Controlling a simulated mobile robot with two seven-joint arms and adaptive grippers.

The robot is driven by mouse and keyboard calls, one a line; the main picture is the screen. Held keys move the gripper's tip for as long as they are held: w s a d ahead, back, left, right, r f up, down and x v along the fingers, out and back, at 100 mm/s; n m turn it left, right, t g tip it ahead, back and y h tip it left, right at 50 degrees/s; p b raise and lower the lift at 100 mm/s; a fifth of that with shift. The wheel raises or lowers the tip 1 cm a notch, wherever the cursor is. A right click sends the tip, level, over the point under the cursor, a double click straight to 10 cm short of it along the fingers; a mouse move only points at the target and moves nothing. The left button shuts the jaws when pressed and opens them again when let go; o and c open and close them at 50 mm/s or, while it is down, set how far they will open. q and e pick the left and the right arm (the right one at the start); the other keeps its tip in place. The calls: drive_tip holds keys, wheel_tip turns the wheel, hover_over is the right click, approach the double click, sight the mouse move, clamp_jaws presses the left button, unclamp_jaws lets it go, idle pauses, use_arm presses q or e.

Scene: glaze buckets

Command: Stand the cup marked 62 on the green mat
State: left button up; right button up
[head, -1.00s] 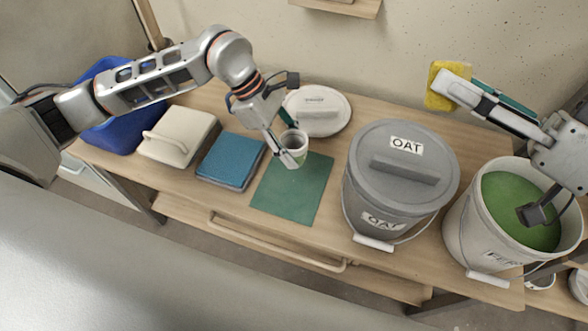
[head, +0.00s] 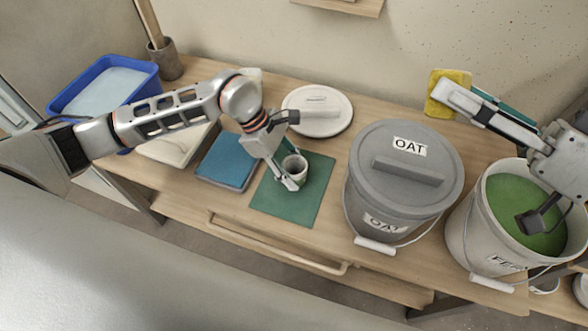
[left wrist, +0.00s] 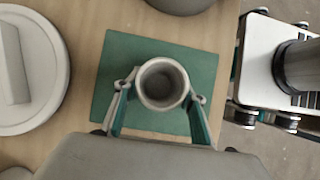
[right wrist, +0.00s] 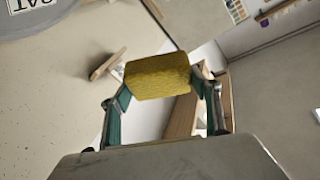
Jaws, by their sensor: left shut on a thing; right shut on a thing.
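The cup (head: 296,165) is a small pale cup, upright, with its open mouth facing up. My left gripper (head: 291,172) is shut on it, with one finger on each side, as the left wrist view (left wrist: 162,84) also shows. The cup is over the middle of the green mat (head: 283,205); I cannot tell whether its base touches the mat. No number is readable on the cup. My right gripper (right wrist: 163,92) is shut on a yellow sponge (right wrist: 158,76), held up at the back right, above the table.
A grey lidded OAT bucket (head: 400,195) stands right of the mat. An open bucket of green glaze (head: 520,205) stands farther right. A round pale lid (head: 318,122) lies behind the mat. A blue pad (head: 228,160) and a blue tub (head: 105,92) are at the left.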

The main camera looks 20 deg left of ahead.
use_arm(q)
drive_tip(key=shift+f, duration=0.1)
use_arm(e)
drive_tip(key=shift+f, duration=0.1)
use_arm(q)
drive_tip(key=o, duration=1.2)
drive_tip(key=shift+r, duration=0.3)
drive_tip(key=v, duration=1.1)
drive_tip(key=shift+a+r+p, duration=0.25)
drive_tip(key=shift+r+p, duration=0.05)
drive_tip(key=shift+p, duration=0.1)
use_arm(e)
drive_tip(key=shift+s+r, duration=0.1)
drive_tip(key=shift+r, duration=0.65)
use_arm(q)
drive_tip(key=shift+s, duration=0.1)
